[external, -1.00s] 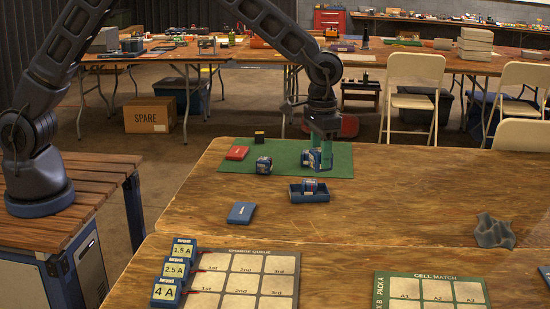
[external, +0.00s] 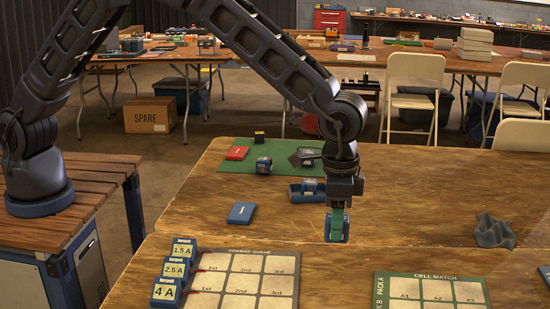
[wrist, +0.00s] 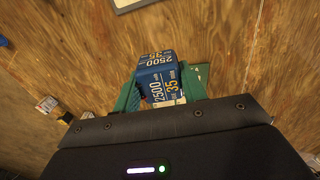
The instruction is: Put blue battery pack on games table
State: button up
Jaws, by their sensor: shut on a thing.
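The blue battery pack (wrist: 163,80), printed "2500" and "35", is between the green fingers of my gripper (wrist: 161,92) in the wrist view. In the external view my gripper (external: 338,222) points down, shut on the blue pack (external: 345,228), over the front part of a wooden table (external: 430,195). I cannot tell whether the pack touches the wood. A nearer wooden tabletop (external: 340,277) carries a charge queue board (external: 246,282) and a green cell match board (external: 430,290). No label shows which table is the games table.
A blue tray (external: 306,197) holding another pack is just behind my gripper. A green mat (external: 235,185) carries a red box (external: 237,153) and another pack (external: 263,165). A blue box (external: 241,213) is to the left, grey crumpled cloth (external: 493,232) to the right. Bare wood lies between gripper and cloth.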

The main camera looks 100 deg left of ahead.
notch_tip(320, 180, down, 16)
jog(key=shift+f, duration=0.1)
dwell(0.5)
jog(key=o, duration=1.1)
jog(key=shift+f, duration=0.15)
